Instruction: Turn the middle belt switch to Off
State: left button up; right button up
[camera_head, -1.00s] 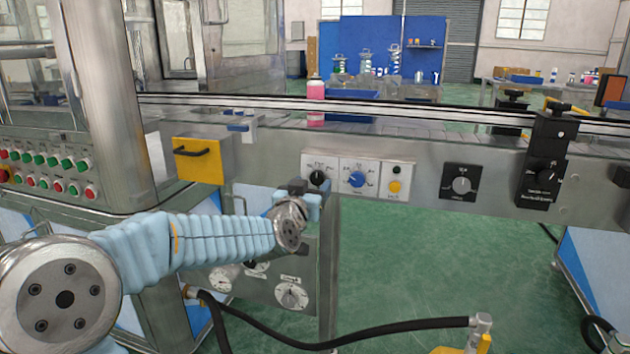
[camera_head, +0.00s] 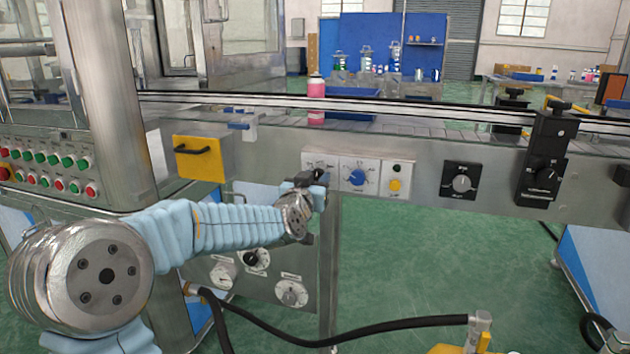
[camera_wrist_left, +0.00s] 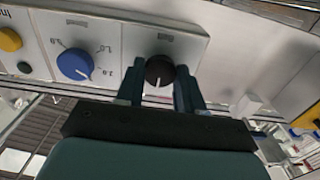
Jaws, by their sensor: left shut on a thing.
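A black round knob (camera_wrist_left: 160,70) with a white pointer line sits on a white switch panel (camera_wrist_left: 120,30) on the conveyor's side. In the wrist view its pointer runs toward the gripper's palm; the labels there are too small to read. My left gripper (camera_head: 318,180) is at the panel's leftmost square, and it hides the knob in the head view. In the wrist view the two fingers of my left gripper (camera_wrist_left: 160,88) stand on either side of the knob, shut on it. My right gripper does not show.
A blue dial (camera_head: 356,177) and a yellow button (camera_head: 395,186) sit right of the knob. A silver dial (camera_head: 461,183) is further right. A yellow box with a handle (camera_head: 203,158) juts out on the left. A pink can (camera_head: 316,88) stands on the conveyor.

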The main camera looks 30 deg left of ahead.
pick_arm(q)
jog(key=shift+f+n+b, duration=0.25)
jog(key=shift+n+b, duration=0.55)
jog(key=shift+b, duration=0.25)
jog(key=shift+n+b, duration=1.1)
jog(key=shift+n, duration=0.1)
jog(key=n+b, duration=0.2)
jog(key=n, duration=0.2)
jog(key=shift+r+b, duration=0.1)
jog(key=shift+b, duration=0.3)
jog(key=shift+n+b, duration=0.3)
jog(key=shift+n, duration=0.5)
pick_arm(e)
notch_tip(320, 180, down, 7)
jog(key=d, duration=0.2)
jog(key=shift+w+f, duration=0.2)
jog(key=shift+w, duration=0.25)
pick_arm(q)
jog(key=shift+r, duration=0.1)
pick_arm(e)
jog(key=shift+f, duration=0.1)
pick_arm(q)
jog(key=o, duration=1)
jog(key=shift+o, duration=0.2)
